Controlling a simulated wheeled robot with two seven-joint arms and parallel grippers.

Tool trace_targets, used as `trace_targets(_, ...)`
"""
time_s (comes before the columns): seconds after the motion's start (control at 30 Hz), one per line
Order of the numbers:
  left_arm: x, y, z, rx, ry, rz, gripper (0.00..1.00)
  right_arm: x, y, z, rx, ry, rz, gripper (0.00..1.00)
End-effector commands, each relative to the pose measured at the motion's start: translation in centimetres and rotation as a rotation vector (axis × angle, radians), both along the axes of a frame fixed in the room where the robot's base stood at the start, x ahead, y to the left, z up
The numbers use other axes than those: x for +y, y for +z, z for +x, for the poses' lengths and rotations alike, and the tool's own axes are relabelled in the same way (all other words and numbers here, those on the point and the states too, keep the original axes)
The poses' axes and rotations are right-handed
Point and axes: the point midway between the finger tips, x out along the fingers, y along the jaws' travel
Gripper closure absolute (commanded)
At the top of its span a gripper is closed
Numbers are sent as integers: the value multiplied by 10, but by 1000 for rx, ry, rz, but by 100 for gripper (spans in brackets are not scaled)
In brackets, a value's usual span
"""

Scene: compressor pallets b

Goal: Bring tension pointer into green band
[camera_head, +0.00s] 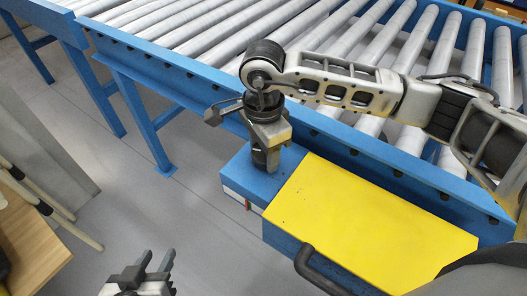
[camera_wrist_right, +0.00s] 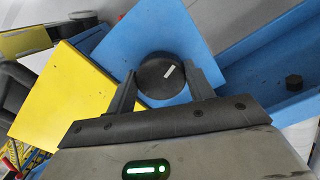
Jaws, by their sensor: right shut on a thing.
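My right gripper (camera_head: 266,165) points down at the blue box (camera_head: 247,180) beside the roller conveyor. In the right wrist view the gripper (camera_wrist_right: 163,72) has its fingers on both sides of a round black knob (camera_wrist_right: 158,88) and is shut on it. The knob has a short white mark on its top and stands on the blue surface (camera_wrist_right: 165,35). A small white and red plate (camera_head: 236,198) shows on the box's left end face. A tension pointer and a green band cannot be made out. My left gripper (camera_head: 156,262) is open and empty, low over the floor.
A yellow cover (camera_head: 370,215) lies right of the knob, with a dark curved handle (camera_head: 315,270) in front. The blue conveyor rail (camera_head: 200,80) runs behind. A wooden surface (camera_head: 30,240) with pale poles is at far left. Grey floor lies open between.

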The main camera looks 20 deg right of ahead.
Motion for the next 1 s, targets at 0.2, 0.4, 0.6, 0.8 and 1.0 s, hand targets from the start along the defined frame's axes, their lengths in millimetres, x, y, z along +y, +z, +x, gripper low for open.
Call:
trace_targets(0.2, 0, -1, 0, -5, 1, -6, 64, -1, 0, 1, -2, -65, -3, 70)
trace_targets(0.4, 0, -2, -1, -1, 2, -7, 64, -1, 1, 1, -2, -83, -3, 70)
trace_targets(0.6, 0, -2, -2, 0, 3, -8, 64, -1, 1, 1, -2, -83, -3, 70)
trace_targets(0.8, 0, -2, -2, -1, 2, -7, 64, -1, 1, 1, -2, -82, -3, 25)
trace_targets(1.0, 0, -2, -1, -2, 3, -8, 64, -1, 0, 1, 0, -82, -2, 25)
